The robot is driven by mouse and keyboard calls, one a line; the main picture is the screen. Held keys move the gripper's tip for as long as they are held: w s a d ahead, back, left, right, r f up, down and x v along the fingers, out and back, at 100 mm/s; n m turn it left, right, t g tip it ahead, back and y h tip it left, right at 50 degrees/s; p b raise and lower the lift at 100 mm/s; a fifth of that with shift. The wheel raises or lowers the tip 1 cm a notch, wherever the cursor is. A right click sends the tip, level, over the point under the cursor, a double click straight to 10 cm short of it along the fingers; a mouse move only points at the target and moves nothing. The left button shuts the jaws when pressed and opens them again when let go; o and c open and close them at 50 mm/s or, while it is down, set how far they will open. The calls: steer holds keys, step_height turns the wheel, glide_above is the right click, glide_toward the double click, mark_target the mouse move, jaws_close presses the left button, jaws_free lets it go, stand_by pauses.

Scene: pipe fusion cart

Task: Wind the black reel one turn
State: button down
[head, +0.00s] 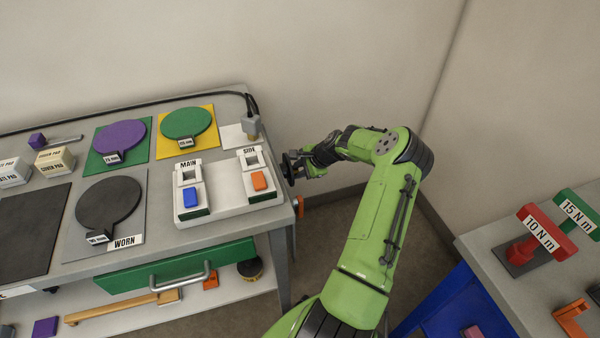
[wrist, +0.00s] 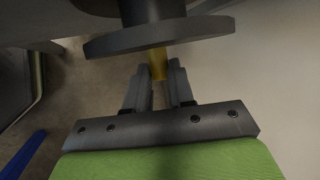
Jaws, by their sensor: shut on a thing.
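The black reel (head: 288,168) is at the right end of the cart's top, partly hidden by my gripper (head: 302,166) in the head view. In the wrist view the reel (wrist: 160,40) shows as a dark round flange with a thick dark hub above it. A short yellow crank handle (wrist: 158,66) sticks out from the flange. My gripper (wrist: 157,88) is just below the flange, with its two fingers shut on the handle. The fingertips hide part of the handle.
The switch box (head: 232,206) with MAIN and SIDE rockers is left of my gripper. An orange part (head: 299,207) is on the cart's side below the reel. A black cable runs along the cart's back edge. Red and green torque tools (head: 546,232) stand at right.

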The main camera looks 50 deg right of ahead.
steer(key=shift+w+d+r+n+t+h+b, duration=0.15)
steer(key=shift+n+t+h+b, duration=0.25)
steer(key=shift+t+b, duration=0.65)
steer(key=shift+w+n+t+h+b, duration=0.1)
steer(key=shift+n+t+h+b, duration=0.15)
steer(key=shift+t+h+b, duration=0.75)
steer(key=shift+w+d+r+n+t+y+b, duration=0.15)
steer(key=shift+n+t+b, duration=0.35)
steer(key=shift+t, duration=1.05)
steer(key=c, duration=1)
jaws_free()
steer(key=shift+s, duration=0.1)
steer(key=p+v, duration=0.4)
steer(key=v, duration=1.1)
steer(key=shift+s+a, duration=0.2)
steer(key=shift+s, duration=0.1)
